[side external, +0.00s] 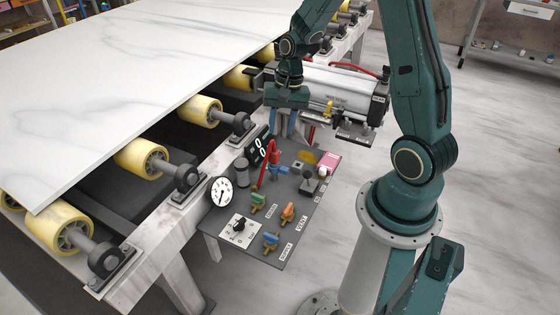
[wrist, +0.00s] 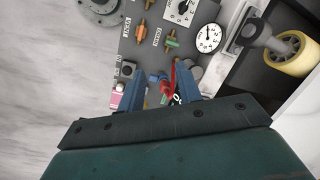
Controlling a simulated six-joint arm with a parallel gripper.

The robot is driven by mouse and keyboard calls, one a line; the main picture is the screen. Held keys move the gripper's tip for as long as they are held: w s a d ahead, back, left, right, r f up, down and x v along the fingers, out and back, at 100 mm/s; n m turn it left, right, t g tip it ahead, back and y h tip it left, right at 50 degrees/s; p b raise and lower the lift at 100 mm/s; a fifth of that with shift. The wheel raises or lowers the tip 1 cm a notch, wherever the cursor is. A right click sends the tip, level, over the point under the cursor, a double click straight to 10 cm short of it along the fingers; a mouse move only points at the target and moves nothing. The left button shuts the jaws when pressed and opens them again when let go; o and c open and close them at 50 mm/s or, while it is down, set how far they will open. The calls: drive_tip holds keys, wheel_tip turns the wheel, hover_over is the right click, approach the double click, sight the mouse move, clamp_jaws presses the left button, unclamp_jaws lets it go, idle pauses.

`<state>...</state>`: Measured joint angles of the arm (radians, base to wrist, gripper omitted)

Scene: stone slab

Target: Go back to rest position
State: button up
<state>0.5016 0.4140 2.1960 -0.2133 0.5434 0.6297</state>
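My gripper (side external: 284,130) points down over the far part of a dark control panel (side external: 262,222). Its two blue fingers are apart, with nothing seen held between them. In the wrist view, my gripper (wrist: 163,86) spans a red and blue fitting (wrist: 167,84) on the panel below; I cannot tell the exact height between them. In the side view this fitting (side external: 275,158) stands just beneath the fingers, with a red hose beside it. My arm bends high at the right.
The panel carries a gauge (side external: 219,191), a dial (side external: 238,226), green (side external: 258,201), orange (side external: 288,212) and blue (side external: 271,240) valves, and a pink box (side external: 328,162). A marble slab (side external: 130,85) lies on rollers at left. A white cylinder (side external: 325,88) is close beside my gripper. Floor at right is clear.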

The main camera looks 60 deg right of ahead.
drive_tip(key=s+a+r+n+t+h, duration=0.1)
drive_tip(key=s+a+r+n, duration=0.15)
drive_tip(key=r, duration=0.45)
drive_tip(key=s+a+r+n+t+h, duration=0.1)
drive_tip(key=a+r+n, duration=0.25)
drive_tip(key=r, duration=0.25)
drive_tip(key=s+a+r+n+t, duration=0.1)
drive_tip(key=s+a+r+n, duration=0.2)
drive_tip(key=s, duration=0.3)
drive_tip(key=s+a+r+n+t, duration=0.1)
drive_tip(key=s+a+r+n, duration=0.1)
drive_tip(key=s+r, duration=0.3)
drive_tip(key=shift+s+a+n+t, duration=0.4)
drive_tip(key=shift+s+a, duration=0.1)
drive_tip(key=shift+a, duration=0.3)
